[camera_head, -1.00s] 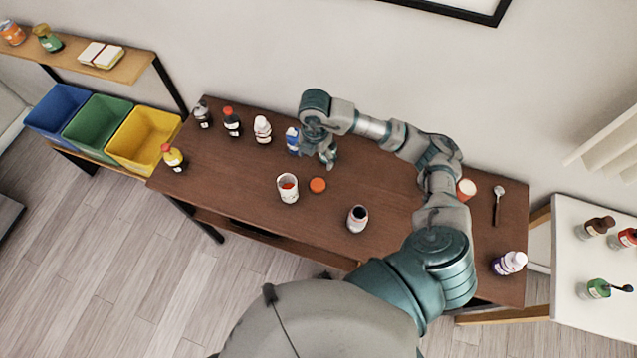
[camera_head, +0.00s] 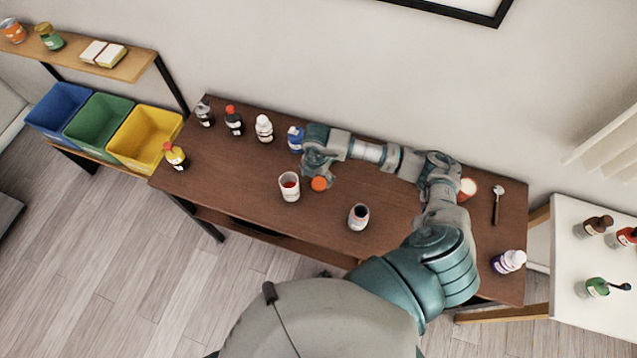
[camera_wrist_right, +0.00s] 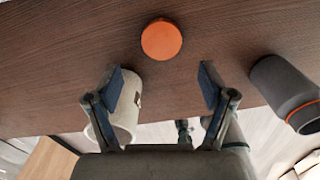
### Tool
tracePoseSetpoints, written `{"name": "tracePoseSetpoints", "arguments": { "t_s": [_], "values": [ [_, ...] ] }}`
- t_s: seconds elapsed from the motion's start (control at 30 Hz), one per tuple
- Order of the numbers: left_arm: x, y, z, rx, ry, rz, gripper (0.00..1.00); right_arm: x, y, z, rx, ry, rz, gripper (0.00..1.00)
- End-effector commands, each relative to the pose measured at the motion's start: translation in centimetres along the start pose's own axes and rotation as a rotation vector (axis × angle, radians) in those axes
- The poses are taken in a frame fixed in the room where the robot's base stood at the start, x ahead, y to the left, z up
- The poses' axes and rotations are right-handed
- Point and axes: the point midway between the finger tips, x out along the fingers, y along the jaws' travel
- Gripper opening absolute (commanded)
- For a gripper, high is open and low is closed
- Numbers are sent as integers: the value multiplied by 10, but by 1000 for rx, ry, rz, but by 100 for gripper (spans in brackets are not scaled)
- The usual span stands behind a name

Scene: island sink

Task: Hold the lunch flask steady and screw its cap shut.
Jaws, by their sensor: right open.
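In the wrist view the gripper (camera_wrist_right: 162,85) is open and empty. My left gripper is out of view.
Several bottles, including a blue one (camera_head: 296,139), line the table's back left. A red-and-white tub (camera_head: 467,188) and a spoon (camera_head: 496,204) are at the right. The table's front left is mostly clear.

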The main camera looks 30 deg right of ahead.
Motion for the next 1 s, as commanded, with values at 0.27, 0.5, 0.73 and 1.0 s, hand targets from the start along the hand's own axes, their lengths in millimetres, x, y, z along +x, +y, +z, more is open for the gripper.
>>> {"name": "tracePoseSetpoints", "arguments": {
  "t_s": [0.27, 0.5, 0.73, 1.0],
  "values": [
    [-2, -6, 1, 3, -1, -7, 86, 12, -2, 6, 2, 3, -3, 82],
    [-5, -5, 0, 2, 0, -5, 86, 46, -1, 9, 2, 2, -2, 82],
    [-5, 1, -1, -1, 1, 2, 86, 52, 0, 6, 0, 1, 0, 82],
    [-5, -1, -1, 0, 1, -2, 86, 52, -1, 8, 1, 2, 0, 67]
  ]
}}
